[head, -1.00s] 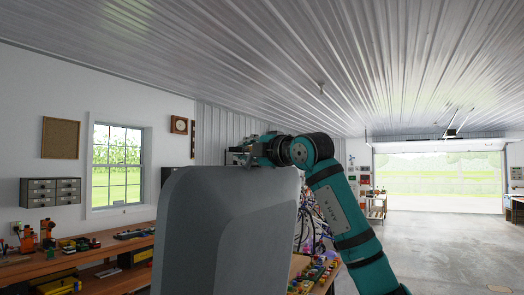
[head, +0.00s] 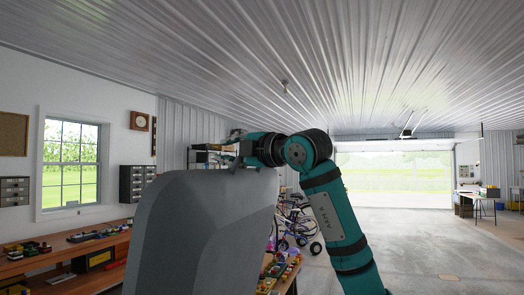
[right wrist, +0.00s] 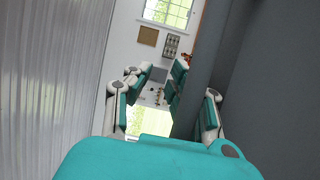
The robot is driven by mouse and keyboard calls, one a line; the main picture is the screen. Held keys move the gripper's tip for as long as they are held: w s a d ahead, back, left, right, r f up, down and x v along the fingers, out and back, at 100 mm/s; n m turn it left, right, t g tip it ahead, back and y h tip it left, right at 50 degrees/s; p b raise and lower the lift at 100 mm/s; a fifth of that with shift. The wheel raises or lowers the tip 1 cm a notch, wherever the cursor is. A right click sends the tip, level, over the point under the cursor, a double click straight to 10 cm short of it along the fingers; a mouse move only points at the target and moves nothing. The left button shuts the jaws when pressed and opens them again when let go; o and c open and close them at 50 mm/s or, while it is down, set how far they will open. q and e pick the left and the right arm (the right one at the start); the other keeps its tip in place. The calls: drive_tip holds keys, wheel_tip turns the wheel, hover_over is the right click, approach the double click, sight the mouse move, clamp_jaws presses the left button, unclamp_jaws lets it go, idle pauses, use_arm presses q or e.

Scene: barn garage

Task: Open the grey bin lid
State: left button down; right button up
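The grey bin lid (head: 205,235) stands steeply raised in the foreground of the head view, its rounded top edge upward. The bin's body is not in view. My right gripper (head: 232,158) is at the lid's top edge, at or just behind it, and the lid partly hides it. In the right wrist view, my right gripper's teal-and-white fingers (right wrist: 155,85) are spread apart with a gap between them. A grey panel (right wrist: 255,70), apparently the lid, fills the right side there and crosses in front of one finger. I cannot tell whether they touch. My left gripper is not in view.
A wooden workbench (head: 88,248) with small parts runs along the left wall below a window (head: 70,165). Bicycles (head: 295,222) stand behind the lid. Open concrete floor (head: 415,240) stretches right toward the bright garage doorway (head: 393,180).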

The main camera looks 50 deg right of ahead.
sight(239, 174)
drive_tip(key=shift+s+a+r+b, duration=0.1)
drive_tip(key=shift+s+a+b, duration=0.1)
drive_tip(key=shift+s, duration=0.45)
drive_tip(key=shift+s+a+b, duration=0.1)
drive_tip(key=shift+s+b, duration=0.1)
drive_tip(key=shift+s, duration=0.45)
drive_tip(key=shift+s+a+r+b, duration=0.1)
drive_tip(key=shift+s+b, duration=0.1)
drive_tip(key=shift+s, duration=0.45)
drive_tip(key=shift+s+f, duration=0.2)
drive_tip(key=shift+s, duration=0.25)
drive_tip(key=s+b, duration=0.1)
drive_tip(key=s, duration=1.4)
drive_tip(key=shift+s+a+b, duration=0.2)
drive_tip(key=shift+a+b, duration=0.15)
drive_tip(key=shift+b, duration=0.05)
